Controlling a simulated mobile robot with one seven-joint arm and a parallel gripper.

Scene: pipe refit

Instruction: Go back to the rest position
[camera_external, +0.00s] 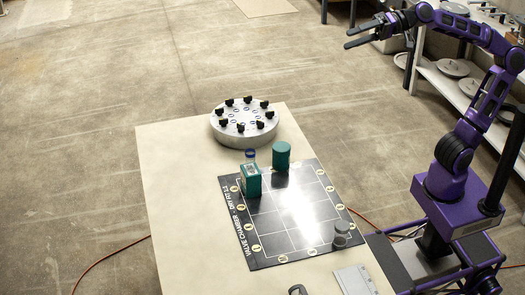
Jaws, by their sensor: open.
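My gripper (362,36) is open and empty at the top of the external view. It is held high, over the floor beyond the table (170,195), apart from every object on the table. My purple arm reaches up from its base at the right and bends left to the gripper.
A black gridded mat (262,229) lies on the table. On it stand a teal box (251,181), a teal cylinder (281,156) and a grey cylinder (341,235). A round grey disc with black clamps (243,127) sits behind. Shelves (450,85) stand at right; floor at left is clear.

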